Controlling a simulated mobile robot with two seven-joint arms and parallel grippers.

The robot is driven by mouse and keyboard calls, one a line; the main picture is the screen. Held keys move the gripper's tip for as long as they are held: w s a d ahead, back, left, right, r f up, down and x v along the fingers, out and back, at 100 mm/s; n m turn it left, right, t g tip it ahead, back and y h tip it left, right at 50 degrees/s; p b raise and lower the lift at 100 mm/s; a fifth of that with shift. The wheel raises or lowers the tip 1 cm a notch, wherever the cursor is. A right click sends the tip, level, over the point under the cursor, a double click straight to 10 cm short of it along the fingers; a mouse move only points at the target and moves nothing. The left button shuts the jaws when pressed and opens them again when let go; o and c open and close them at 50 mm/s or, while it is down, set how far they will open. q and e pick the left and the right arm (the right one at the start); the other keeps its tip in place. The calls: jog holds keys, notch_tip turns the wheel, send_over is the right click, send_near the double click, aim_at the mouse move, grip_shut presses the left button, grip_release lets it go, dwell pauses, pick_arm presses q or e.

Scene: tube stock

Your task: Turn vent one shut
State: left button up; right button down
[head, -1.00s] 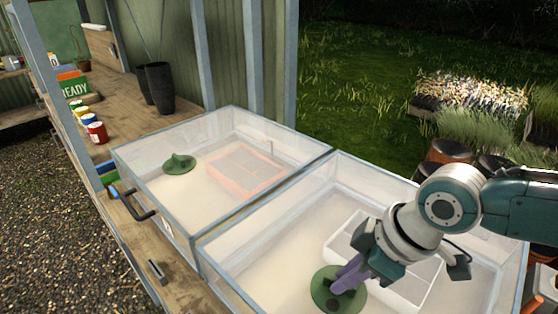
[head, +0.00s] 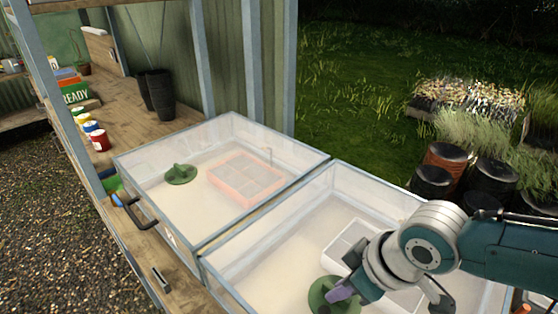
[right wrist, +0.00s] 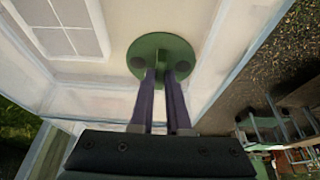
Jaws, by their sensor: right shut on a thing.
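Two green round vents sit on the clear lids of two boxes. One vent (head: 181,174) is on the left box and has a raised grip; nothing touches it. The other vent (head: 318,290) is on the right box, partly hidden by my right gripper (head: 338,293). In the right wrist view this vent (right wrist: 162,46) is a green disc with two dark round spots beside the fingers. My right gripper (right wrist: 164,78) is shut on its grip, which the fingers mostly hide. I cannot tell which vent is number one. My left gripper is not in view.
The left box (head: 222,230) holds an orange tray (head: 245,180); the right box holds a white tray (head: 350,240). A black handle (head: 140,212) sticks out at the left box's front. Several paint pots and dark tall pots (head: 160,95) stand on the bench behind.

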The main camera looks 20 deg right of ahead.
jog(key=c, duration=0.9)
grip_release()
jog(key=p+v, duration=0.2)
jog(key=v, duration=0.8)
jog(key=shift+s+p, duration=0.1)
jog(key=shift+p, duration=0.25)
jog(key=shift+f, duration=0.1)
